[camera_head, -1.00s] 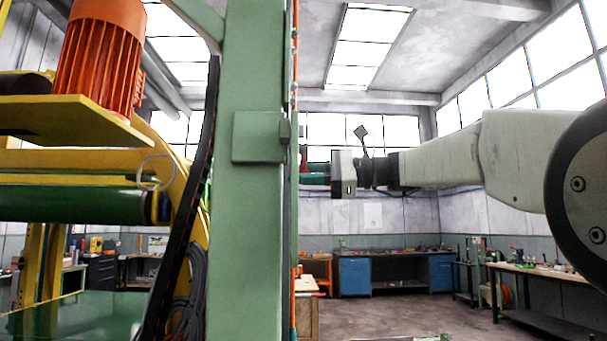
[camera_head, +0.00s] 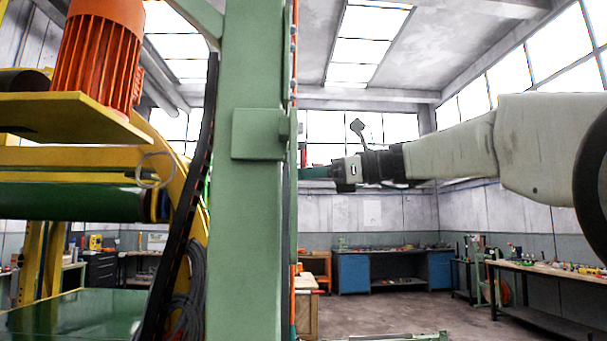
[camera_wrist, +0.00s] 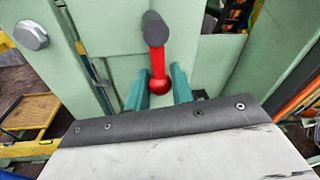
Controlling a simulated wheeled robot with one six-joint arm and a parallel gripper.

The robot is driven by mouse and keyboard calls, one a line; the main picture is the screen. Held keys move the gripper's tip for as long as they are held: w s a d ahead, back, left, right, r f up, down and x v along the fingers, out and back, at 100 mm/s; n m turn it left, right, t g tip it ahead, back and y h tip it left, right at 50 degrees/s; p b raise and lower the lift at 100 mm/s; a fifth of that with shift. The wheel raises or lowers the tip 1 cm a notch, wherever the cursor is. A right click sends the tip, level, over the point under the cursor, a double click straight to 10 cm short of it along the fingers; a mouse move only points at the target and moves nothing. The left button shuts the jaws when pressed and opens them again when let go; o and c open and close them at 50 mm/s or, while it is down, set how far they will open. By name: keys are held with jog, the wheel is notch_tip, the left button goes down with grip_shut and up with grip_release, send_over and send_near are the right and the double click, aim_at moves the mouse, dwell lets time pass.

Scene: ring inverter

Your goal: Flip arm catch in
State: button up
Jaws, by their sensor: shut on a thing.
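The arm catch is a red lever (camera_wrist: 157,62) with a round ball end and a dark grey cylindrical pivot (camera_wrist: 154,28), mounted on a green machine face. In the wrist view the ball end sits between the two teal fingers of my gripper (camera_wrist: 159,86), which is shut on it. In the head view my gripper (camera_head: 316,172) reaches in from the right to the far side of the green column (camera_head: 250,200). The column's edge hides the fingertips and most of the catch there.
The green column stands close in front, with an orange motor (camera_head: 100,55) on a yellow bracket to its left. A blue workbench (camera_head: 395,268) stands at the back and another bench (camera_head: 550,275) at the right. The floor between them is open.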

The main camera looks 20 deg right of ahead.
jog(key=shift+s+m, duration=0.2)
jog(key=shift+m, duration=0.1)
jog(key=shift+a, duration=0.1)
jog(key=o, duration=0.9)
jog(key=v, duration=0.8)
jog(key=shift+w, duration=0.1)
